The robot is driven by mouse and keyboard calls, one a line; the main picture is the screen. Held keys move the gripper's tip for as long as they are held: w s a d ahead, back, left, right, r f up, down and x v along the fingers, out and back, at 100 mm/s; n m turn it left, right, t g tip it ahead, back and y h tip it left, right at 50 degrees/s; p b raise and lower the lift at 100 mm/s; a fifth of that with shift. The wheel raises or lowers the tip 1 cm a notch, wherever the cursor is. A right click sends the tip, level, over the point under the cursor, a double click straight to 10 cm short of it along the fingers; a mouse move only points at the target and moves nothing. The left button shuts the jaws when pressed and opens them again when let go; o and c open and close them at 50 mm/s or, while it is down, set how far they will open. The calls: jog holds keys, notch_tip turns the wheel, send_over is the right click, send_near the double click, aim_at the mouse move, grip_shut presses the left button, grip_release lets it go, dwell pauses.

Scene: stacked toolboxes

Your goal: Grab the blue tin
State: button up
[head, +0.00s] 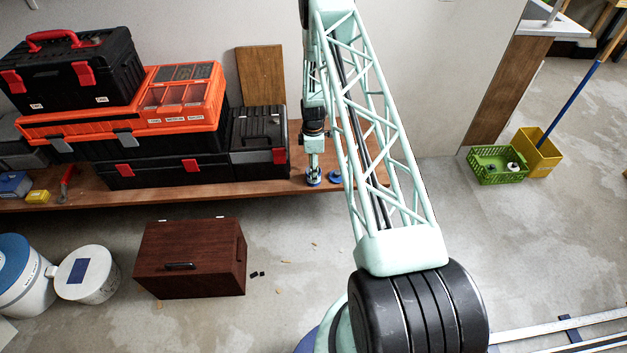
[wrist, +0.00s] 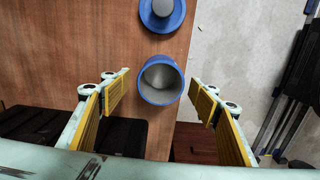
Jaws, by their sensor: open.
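The blue tin (wrist: 160,80) is open at the top and looks empty, with a grey inside. It stands upright near the front edge of the wooden shelf; in the head view a little of its blue (head: 313,182) shows under my gripper. My gripper (wrist: 159,78) is open above the tin, with one yellow-padded finger on each side of it in the picture. Gaps show between the tin and both fingers. A round blue piece with a grey knob (wrist: 163,12), like a lid, lies on the shelf beside the tin; it also shows in the head view (head: 335,177).
Black and orange toolboxes (head: 180,95) are stacked left of my gripper, with a smaller black case (head: 258,143) closest. A wooden board (head: 261,78) leans on the wall behind. A brown chest (head: 190,258) stands on the floor.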

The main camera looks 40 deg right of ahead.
dwell(0.3)
jog(key=shift+s+f+b, duration=0.1)
jog(key=shift+f+b, duration=0.6)
jog(key=shift+f, duration=1.9)
jog(key=c, duration=1)
